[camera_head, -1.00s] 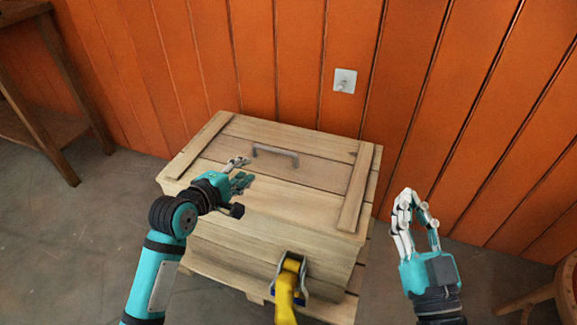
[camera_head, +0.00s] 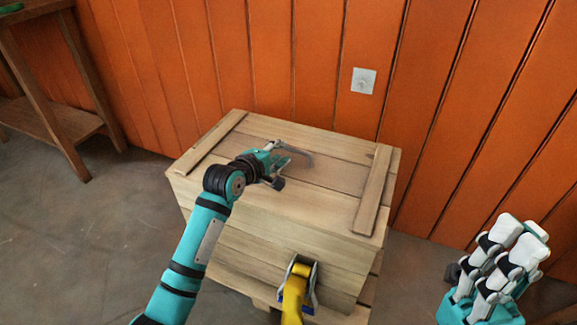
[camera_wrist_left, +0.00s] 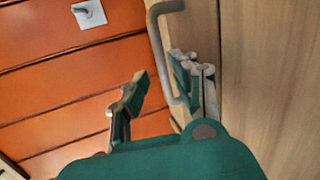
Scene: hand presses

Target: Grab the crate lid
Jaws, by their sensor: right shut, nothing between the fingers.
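The wooden crate lid (camera_head: 325,180) lies flat on the crate, with a grey metal bar handle (camera_head: 303,154) on top. My left gripper (camera_head: 277,160) reaches over the lid from the left and is at the handle, with its fingers apart. In the left wrist view, the handle (camera_wrist_left: 167,50) passes in the space between my open left fingers (camera_wrist_left: 158,75), close to the right-hand finger. I cannot tell if they touch. My right gripper (camera_head: 510,245) is shut and empty, off to the right of the crate.
The wooden crate (camera_head: 240,250) stands close to an orange plank wall (camera_head: 290,60). A yellow strap with a metal buckle (camera_head: 296,290) is at its front. A wooden table (camera_head: 55,110) stands at the left. Grey floor is free between.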

